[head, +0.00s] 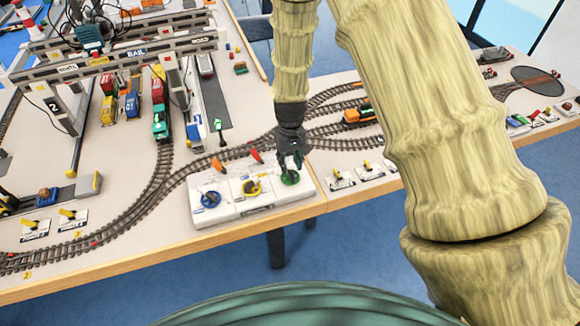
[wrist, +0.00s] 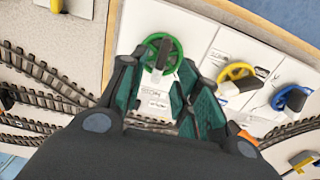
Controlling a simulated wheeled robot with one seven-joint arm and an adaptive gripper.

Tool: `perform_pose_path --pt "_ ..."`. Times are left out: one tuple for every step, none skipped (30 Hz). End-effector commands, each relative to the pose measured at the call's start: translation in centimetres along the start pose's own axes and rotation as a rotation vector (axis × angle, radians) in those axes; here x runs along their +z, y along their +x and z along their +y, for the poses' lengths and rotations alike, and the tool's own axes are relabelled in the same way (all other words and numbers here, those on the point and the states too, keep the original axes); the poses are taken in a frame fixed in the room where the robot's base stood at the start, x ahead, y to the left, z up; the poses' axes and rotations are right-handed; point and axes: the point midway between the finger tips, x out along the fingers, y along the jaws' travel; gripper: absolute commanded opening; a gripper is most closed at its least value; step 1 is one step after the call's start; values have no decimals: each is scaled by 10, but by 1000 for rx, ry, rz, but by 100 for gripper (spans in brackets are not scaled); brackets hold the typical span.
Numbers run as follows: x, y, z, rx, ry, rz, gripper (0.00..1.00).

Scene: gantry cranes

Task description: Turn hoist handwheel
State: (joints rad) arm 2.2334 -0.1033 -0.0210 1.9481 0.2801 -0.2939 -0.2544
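A white control panel (head: 230,213) at the table's front edge carries three handwheels: blue (head: 211,199), yellow (head: 252,188) and green (head: 290,178). The yellow wheel (wrist: 236,76) and blue wheel (wrist: 291,98) lie to the right there.
Orange (head: 217,165) and red levers (head: 257,156) stand at the panel's back edge. Model tracks (head: 150,195) curve behind it. A gantry crane (head: 125,55) and toy wagons (head: 162,118) stand at left. An orange locomotive (head: 358,115) is on the tracks to the right.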

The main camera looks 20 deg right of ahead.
Motion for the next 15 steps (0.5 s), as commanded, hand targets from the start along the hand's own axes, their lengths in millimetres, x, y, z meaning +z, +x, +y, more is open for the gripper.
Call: perform_pose_path --pt "1 5 0 0 0 -3 32" --pt "1 9 0 0 0 -3 32" --pt "1 12 0 0 0 -2 32" --pt "1 15 0 0 0 -2 32" --pt "1 18 0 -1 1 -2 32" --pt "1 21 0 -1 1 -2 32" --pt "0 24 0 -1 1 -2 32" --pt "0 25 0 -1 1 -1 32" --pt "0 28 0 -1 1 -1 32" --pt "0 30 0 -1 1 -1 32" --pt "0 31 0 -1 1 -1 32" --pt "0 32 0 0 1 0 32" --pt "0 33 0 0 1 0 32" --pt "0 34 0 0 1 0 32" --pt "0 35 0 0 1 0 32"
